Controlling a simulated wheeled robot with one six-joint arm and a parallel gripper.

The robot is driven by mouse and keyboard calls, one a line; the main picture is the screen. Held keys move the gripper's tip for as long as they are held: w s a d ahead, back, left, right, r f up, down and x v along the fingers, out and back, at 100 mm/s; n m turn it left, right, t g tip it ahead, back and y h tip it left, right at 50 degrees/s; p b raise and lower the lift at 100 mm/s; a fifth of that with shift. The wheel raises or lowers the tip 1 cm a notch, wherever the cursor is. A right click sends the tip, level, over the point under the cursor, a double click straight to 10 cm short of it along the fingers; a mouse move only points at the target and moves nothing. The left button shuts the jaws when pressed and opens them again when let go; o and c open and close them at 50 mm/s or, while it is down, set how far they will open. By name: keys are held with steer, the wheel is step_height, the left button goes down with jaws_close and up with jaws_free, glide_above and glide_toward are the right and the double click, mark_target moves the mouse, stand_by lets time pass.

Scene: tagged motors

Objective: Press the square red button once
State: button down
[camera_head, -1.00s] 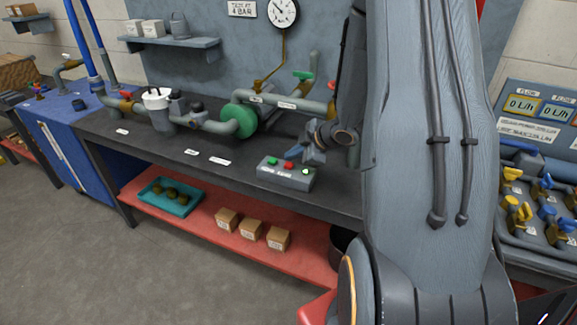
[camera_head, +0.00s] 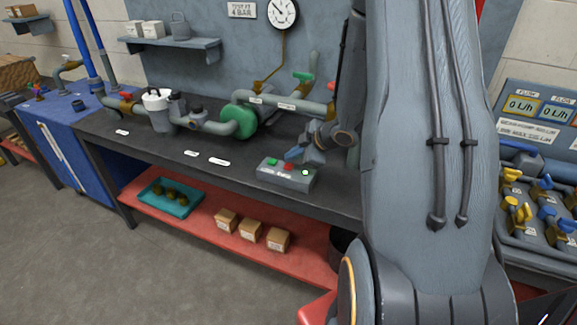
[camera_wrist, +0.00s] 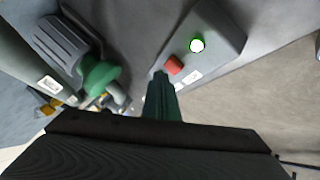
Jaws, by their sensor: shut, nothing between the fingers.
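The square red button (camera_head: 288,167) is on top of a grey control box (camera_head: 275,176) at the bench's front edge, between a green button (camera_head: 271,161) and a lit green lamp (camera_head: 305,172). My gripper (camera_head: 292,155) is shut and empty, pointing down just behind the red button in the head view. In the wrist view the red button (camera_wrist: 175,64) is beside the closed fingertips (camera_wrist: 160,74), to their upper right, with the lamp (camera_wrist: 197,46) beyond it. I cannot tell whether the fingers touch the box. The green button is hidden in the wrist view.
Pipework with a green flange (camera_head: 240,121) runs along the back of the bench (camera_head: 228,176), close to my arm. A pressure gauge (camera_head: 283,13) hangs on the wall. Valves on a panel (camera_head: 530,205) stand at the right.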

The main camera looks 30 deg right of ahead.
mark_target(292, 166)
steer(key=shift+f, duration=0.1)
stand_by(0.7)
steer(key=shift+f, duration=0.35)
steer(key=shift+f+b, duration=0.4)
steer(key=shift+f, duration=0.05)
stand_by(0.8)
steer(key=shift+r, duration=0.1)
steer(key=shift+r+p, duration=0.8)
steer(key=shift+p, duration=0.15)
step_height(292, 166, up, 5)
steer(key=p, duration=0.5)
steer(key=shift+w, duration=0.1)
stand_by(0.6)
